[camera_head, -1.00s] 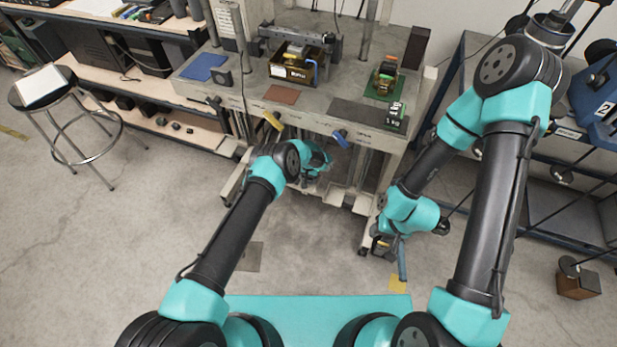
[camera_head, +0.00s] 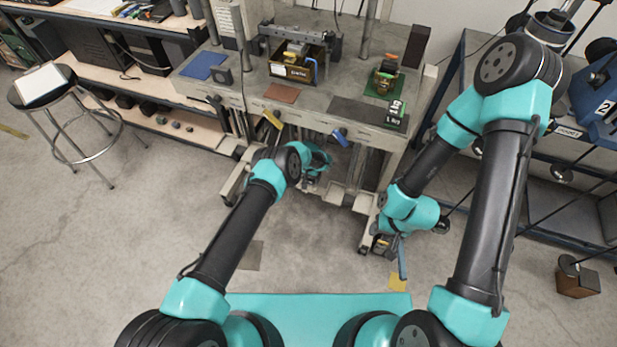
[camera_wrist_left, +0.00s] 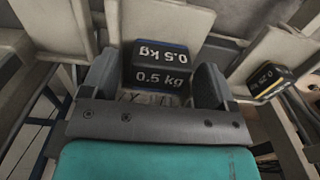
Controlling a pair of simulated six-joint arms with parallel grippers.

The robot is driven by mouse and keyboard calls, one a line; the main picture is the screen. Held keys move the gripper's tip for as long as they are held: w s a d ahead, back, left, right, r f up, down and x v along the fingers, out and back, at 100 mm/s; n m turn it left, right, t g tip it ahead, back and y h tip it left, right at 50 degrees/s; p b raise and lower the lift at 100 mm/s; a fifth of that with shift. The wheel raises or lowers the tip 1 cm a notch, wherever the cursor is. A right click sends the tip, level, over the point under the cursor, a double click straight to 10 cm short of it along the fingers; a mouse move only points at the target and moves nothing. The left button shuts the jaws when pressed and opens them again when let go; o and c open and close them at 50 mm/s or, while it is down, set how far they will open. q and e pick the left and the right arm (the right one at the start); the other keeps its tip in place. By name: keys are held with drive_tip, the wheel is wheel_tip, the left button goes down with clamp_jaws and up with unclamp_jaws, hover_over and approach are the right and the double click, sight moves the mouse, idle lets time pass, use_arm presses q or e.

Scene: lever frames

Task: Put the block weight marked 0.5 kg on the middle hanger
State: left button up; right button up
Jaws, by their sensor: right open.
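In the head view my left gripper (camera_head: 311,182) is low, below the front edge of the bench. The block is too small to make out there. My right gripper (camera_head: 386,244) is low at the right, near the bench's right leg, open and apart from the bench. I cannot pick out the middle hanger with certainty in either view.
In the left wrist view a second weight (camera_wrist_left: 269,83), dark with a yellow edge, is at the right among beige panels. The grey bench (camera_head: 335,85) carries trays and mats. A yellow lever (camera_head: 271,120) and blue lever (camera_head: 340,137) project from its front. A stool (camera_head: 45,90) stands left.

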use_arm(q)
drive_tip(key=shift+r, duration=2.6)
drive_tip(key=shift+c, duration=0.2)
